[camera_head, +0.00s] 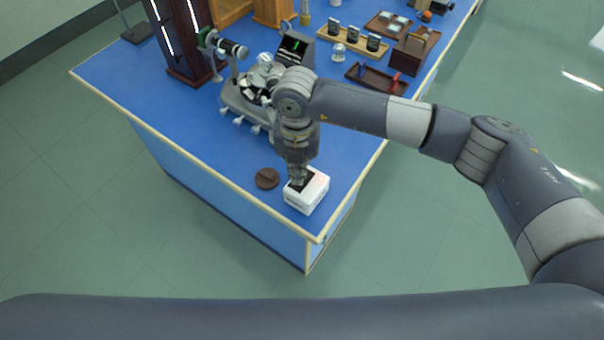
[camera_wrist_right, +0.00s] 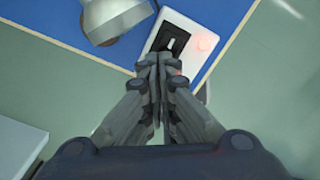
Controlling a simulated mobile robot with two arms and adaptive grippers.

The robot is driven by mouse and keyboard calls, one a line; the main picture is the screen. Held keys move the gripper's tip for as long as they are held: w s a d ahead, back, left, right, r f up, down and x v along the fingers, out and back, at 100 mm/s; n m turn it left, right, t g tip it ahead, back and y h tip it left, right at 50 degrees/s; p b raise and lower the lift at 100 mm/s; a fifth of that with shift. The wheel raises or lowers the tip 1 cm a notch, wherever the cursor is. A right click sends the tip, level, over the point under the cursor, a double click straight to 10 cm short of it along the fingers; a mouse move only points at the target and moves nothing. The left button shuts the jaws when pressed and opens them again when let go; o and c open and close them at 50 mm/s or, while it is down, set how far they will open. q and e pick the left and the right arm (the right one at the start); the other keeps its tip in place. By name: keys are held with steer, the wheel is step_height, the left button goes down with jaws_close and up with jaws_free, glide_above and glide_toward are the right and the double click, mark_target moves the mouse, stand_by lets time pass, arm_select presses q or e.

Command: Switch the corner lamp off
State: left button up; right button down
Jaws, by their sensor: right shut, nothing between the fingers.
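A white switch box (camera_head: 308,196) sits on the blue bench top at its near corner. In the right wrist view the box (camera_wrist_right: 205,45) has a black plate (camera_wrist_right: 171,39) with a small pale lever (camera_wrist_right: 171,44), and a faint red glow beside it. My right gripper (camera_head: 296,184) points down at the box with its fingers shut and empty. In the wrist view its fingertips (camera_wrist_right: 162,60) are at the plate's near edge; I cannot tell whether they touch. I cannot clearly make out which thing is the lamp. My left gripper is not in view.
A brown disc (camera_head: 267,178) lies just left of the box. A grey instrument (camera_head: 247,97) stands behind it, and a dark cabinet (camera_head: 183,40) further back. Trays (camera_head: 375,76) fill the back right. The bench's front left is clear.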

steer(key=shift+f+b, duration=1.05)
steer(key=shift+f, duration=0.15)
stand_by(0.4)
steer(key=shift+s+r, duration=0.1)
steer(key=shift+r+p, duration=0.55)
steer(key=shift+r, duration=0.25)
steer(key=shift+r+p, duration=1.25)
steer(key=shift+r, duration=1.4)
